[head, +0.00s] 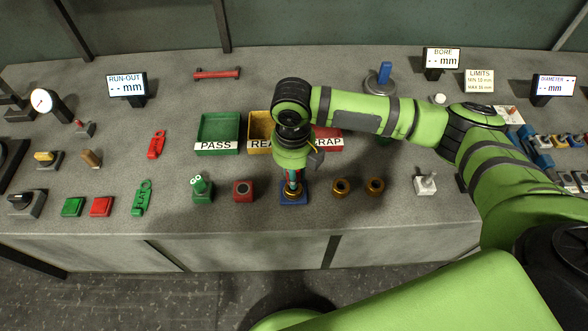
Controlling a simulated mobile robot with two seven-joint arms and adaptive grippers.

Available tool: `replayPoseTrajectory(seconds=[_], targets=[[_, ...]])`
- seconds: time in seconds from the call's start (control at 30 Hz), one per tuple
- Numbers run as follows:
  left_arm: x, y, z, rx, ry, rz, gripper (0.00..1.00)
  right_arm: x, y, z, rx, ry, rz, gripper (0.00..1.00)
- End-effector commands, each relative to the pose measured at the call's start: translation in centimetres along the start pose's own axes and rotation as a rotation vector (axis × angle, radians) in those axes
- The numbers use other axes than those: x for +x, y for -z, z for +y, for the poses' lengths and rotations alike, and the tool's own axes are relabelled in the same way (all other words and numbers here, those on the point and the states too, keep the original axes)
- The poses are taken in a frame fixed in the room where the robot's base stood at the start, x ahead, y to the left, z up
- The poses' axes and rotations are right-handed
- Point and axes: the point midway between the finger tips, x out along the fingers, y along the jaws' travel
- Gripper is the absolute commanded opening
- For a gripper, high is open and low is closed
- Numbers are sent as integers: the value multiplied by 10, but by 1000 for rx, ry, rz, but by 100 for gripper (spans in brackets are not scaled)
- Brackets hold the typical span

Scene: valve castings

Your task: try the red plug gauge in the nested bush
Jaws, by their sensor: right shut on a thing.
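My right gripper (292,183) points down over the blue nest block (300,200) at the front middle of the bench. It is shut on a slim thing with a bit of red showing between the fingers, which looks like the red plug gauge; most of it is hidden. A brass-coloured bush (291,194) sits in the blue block, right under the fingertips. I cannot tell whether the gauge's end is inside the bush or just above it. The red holder block (243,191) to the left stands empty with a dark hole. My left gripper is not in view.
A green holder (203,190) with a green gauge stands further left. Two loose bushes (341,187) (375,186) lie to the right. Behind are the green PASS tray (218,127), a yellow tray (258,127) and the red SCRAP tray (330,143), partly hidden by my arm.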

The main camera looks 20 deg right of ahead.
Motion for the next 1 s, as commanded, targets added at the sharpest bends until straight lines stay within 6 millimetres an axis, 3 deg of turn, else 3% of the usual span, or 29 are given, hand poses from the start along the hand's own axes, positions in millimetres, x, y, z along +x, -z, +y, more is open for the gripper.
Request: replayPoseTrajectory(seconds=[1.0], targets=[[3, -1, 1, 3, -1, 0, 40, 12, 0, 0, 0, 0, 0, 0]])
